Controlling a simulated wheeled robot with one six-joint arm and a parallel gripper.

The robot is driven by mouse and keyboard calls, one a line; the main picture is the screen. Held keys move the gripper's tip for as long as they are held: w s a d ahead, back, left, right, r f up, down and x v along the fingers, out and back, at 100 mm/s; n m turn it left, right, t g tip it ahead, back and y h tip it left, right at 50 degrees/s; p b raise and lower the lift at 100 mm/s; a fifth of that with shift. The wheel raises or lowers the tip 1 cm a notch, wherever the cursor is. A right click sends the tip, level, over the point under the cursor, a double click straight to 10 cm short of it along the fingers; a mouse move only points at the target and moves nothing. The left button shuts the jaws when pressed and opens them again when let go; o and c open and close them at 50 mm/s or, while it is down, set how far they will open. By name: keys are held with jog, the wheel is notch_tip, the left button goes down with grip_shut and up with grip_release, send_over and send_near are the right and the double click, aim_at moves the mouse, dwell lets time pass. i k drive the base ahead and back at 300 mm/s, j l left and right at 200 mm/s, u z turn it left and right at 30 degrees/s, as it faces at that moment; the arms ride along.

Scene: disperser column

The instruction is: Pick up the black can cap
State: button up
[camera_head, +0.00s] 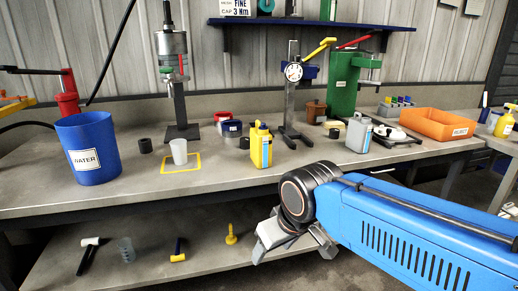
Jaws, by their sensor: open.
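A short black cylinder (145,145) sits on the workbench, between the blue water bucket and the clear cup. A smaller dark piece (244,143) lies left of the yellow bottle, and another dark round piece (334,133) lies near the green press. I cannot tell for certain which of these is the can cap.
The lower shelf (150,268) holds several tools. The bench front at centre left is clear.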

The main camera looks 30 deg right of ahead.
aim_at(335, 133)
jog(key=z, duration=1.25)
jog(key=i+l+z, duration=0.3)
jog(key=i, duration=0.2)
